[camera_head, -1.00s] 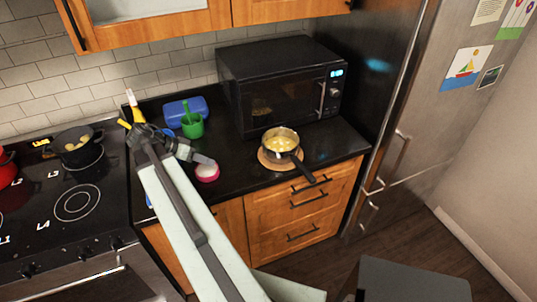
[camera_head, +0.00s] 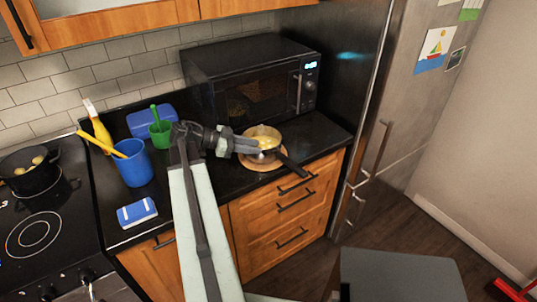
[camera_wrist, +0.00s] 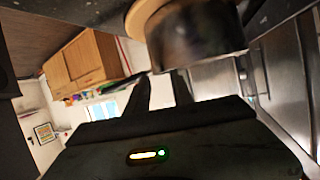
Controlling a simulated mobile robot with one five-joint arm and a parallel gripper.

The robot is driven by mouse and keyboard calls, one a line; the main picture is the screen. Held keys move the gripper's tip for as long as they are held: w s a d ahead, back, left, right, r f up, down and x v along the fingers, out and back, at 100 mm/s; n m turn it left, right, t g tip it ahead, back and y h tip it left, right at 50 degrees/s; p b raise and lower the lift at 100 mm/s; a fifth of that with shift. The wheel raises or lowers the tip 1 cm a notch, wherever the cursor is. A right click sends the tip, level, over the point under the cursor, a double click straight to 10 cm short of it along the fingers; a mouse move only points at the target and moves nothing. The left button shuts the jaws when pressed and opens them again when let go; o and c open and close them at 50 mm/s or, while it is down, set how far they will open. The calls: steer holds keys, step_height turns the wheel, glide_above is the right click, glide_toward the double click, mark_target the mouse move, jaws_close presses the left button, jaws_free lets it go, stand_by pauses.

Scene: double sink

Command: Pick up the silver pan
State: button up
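The silver pan (camera_head: 262,133) sits on a round wooden board on the dark counter, with yellow food in it. Its black handle points toward the front right. My gripper (camera_head: 252,150) is at the pan's left front side, and it partly covers the pan. In the wrist view the pan's metal side (camera_wrist: 205,38) shows large and inverted, just beyond the fingertips. My gripper's two fingers (camera_wrist: 163,82) stand apart with nothing visible between them. Whether a finger touches the pan I cannot tell.
The black microwave (camera_head: 250,85) stands behind the pan. A green cup (camera_head: 160,133), a blue cup (camera_head: 133,165) and a blue sponge (camera_head: 137,212) are to the left. The steel fridge (camera_head: 375,100) is at the right. The wooden board (camera_head: 247,163) extends around the pan.

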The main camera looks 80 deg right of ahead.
mark_target(276, 157)
steer(key=x, duration=0.2)
steer(key=b+x, duration=0.1)
steer(key=x, duration=0.1)
steer(key=shift+s+a, duration=0.2)
jaws_close()
stand_by(1.1)
